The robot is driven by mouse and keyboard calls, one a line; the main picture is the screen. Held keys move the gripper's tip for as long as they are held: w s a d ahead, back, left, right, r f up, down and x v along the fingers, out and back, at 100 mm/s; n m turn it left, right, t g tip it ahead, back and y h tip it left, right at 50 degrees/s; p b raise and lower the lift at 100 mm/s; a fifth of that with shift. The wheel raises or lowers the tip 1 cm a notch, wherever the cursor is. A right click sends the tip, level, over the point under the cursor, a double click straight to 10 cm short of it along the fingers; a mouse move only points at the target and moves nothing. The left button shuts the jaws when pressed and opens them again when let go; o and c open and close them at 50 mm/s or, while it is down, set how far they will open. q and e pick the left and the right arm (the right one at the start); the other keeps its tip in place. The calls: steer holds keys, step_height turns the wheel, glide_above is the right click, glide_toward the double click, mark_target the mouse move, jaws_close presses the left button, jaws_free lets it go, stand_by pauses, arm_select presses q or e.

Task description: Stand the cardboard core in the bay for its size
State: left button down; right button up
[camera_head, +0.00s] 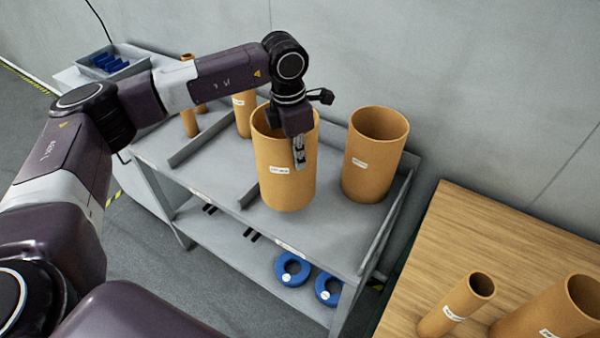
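A wide orange-brown cardboard core (270,180) with a white label is upright over the right part of the grey rack top. My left gripper (299,160) comes down from above at its rim. One finger shows against the outside of the core's near wall; the other is hidden, and the gripper appears shut on that wall. I cannot tell whether the core's bottom touches the rack. A similar wide core (372,170) stands to its right in the right bay. Narrower cores (243,118) stand further left, partly behind my arm. My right gripper is not in view.
Low dividers (200,140) split the rack top (225,170) into bays. Blue rings (292,268) lie on the lower shelf. A wooden table (450,225) at right holds a narrow core (458,303) and a wider core (550,315). A grey bin (112,68) is at back left.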

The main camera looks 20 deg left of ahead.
mark_target(299, 178)
arm_select(q)
step_height(299, 178, down, 7)
steer(key=shift+r+p, duration=0.2)
steer(key=shift+p, duration=0.7)
steer(key=shift+f, duration=0.1)
steer(key=shift+f, duration=0.1)
steer(key=c, duration=2.2)
jaws_free()
steer(key=shift+o, duration=0.2)
